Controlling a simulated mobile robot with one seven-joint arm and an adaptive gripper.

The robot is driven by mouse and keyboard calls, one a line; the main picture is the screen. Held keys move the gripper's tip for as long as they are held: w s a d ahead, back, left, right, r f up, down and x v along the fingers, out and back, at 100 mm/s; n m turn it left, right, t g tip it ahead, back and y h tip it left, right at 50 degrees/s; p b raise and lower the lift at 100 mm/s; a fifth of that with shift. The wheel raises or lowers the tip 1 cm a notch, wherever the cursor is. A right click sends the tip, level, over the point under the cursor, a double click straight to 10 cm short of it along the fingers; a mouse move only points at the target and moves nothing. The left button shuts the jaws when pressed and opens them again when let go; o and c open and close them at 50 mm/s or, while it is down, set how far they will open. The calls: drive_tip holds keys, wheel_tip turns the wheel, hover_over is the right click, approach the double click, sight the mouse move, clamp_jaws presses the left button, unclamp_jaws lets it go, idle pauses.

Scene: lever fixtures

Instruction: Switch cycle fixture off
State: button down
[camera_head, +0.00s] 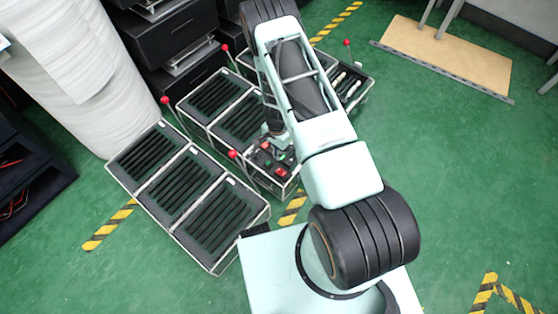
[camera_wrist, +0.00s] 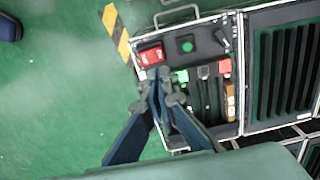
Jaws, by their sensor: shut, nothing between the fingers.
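An open case with red and green controls (camera_head: 284,184) stands at the near right end of the row of cases in the head view. In the wrist view this control case (camera_wrist: 209,22) holds a red block (camera_wrist: 151,56), a green button (camera_wrist: 186,45), a small lit green part (camera_wrist: 182,76) and another red part (camera_wrist: 224,66). My gripper (camera_wrist: 161,80) is shut and empty, with its fingertips over the case's left side, close to the red block and the lit green part. I cannot tell whether it touches anything. In the head view my arm hides part of the case.
Slotted black cases (camera_head: 222,217) stand left of the control case. Thin levers with red balls rise among them, one close by (camera_head: 233,154) and one farther left (camera_head: 164,100). A white wrapped roll (camera_head: 85,75) stands at the left.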

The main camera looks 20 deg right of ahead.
drive_tip(key=r, duration=0.3)
drive_tip(key=shift+w+a, duration=0.2)
idle(0.3)
